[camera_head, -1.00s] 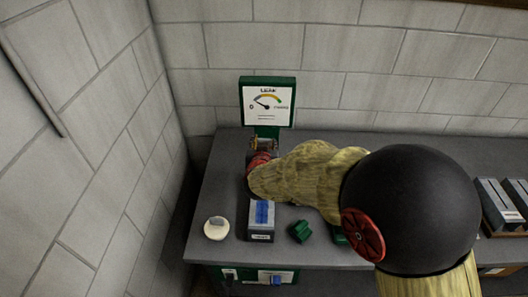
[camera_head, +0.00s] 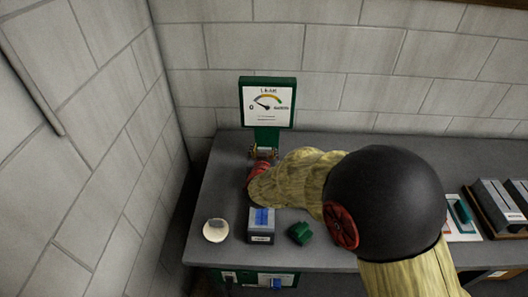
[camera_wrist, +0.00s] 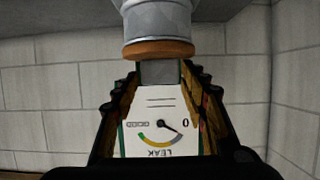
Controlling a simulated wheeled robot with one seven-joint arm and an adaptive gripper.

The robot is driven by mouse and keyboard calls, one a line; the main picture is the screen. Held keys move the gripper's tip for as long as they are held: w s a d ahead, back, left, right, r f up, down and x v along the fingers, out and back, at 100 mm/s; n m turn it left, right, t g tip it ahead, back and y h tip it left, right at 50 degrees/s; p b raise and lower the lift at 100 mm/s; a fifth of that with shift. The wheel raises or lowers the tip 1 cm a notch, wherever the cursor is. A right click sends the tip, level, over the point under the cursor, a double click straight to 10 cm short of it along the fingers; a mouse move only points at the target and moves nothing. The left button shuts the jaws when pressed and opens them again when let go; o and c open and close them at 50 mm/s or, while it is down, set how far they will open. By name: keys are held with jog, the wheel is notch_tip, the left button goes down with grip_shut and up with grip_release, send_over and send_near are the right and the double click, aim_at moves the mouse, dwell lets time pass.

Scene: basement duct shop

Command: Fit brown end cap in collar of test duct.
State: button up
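In the wrist view, which is upside down, a grey round duct-like part (camera_wrist: 157,20) enters at top centre. A brown-orange band (camera_wrist: 158,50) rings its near end. I cannot tell whether this band is the end cap seated in a collar or part of the duct. My gripper (camera_wrist: 160,72) has its fingers apart on both sides, with the leak gauge seen between them. The ringed end lies around the fingertips, and I see no clear grip on it. In the head view, my gripper (camera_head: 263,153) is at the gauge's foot, and my wrist hides most of the duct.
The leak gauge (camera_head: 267,102) stands at the back, its needle toward the 0 side. A white round piece (camera_head: 216,231), a grey block with blue top (camera_head: 261,226) and a green block (camera_head: 300,232) are at the front. Grey blocks in a tray (camera_head: 496,208) sit right. Walls bound left and back.

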jog(key=shift+o, duration=1.2)
jog(key=shift+r, duration=0.5)
jog(key=p+v, duration=0.3)
jog(key=v, duration=0.9)
jog(key=s+d+r+n+g+y, duration=0.1)
jog(key=s+d+r+g+y, duration=0.25)
jog(key=s+r, duration=0.45)
jog(key=s+d+r+g+h, duration=0.2)
jog(key=s+d+g+h, duration=0.1)
jog(key=s+d, duration=1.3)
jog(key=s+g, duration=0.1)
jog(key=s, duration=0.1)
jog(key=shift+s+d+r+m, duration=0.3)
jog(key=shift+r, duration=0.1)
jog(key=shift+g, duration=0.25)
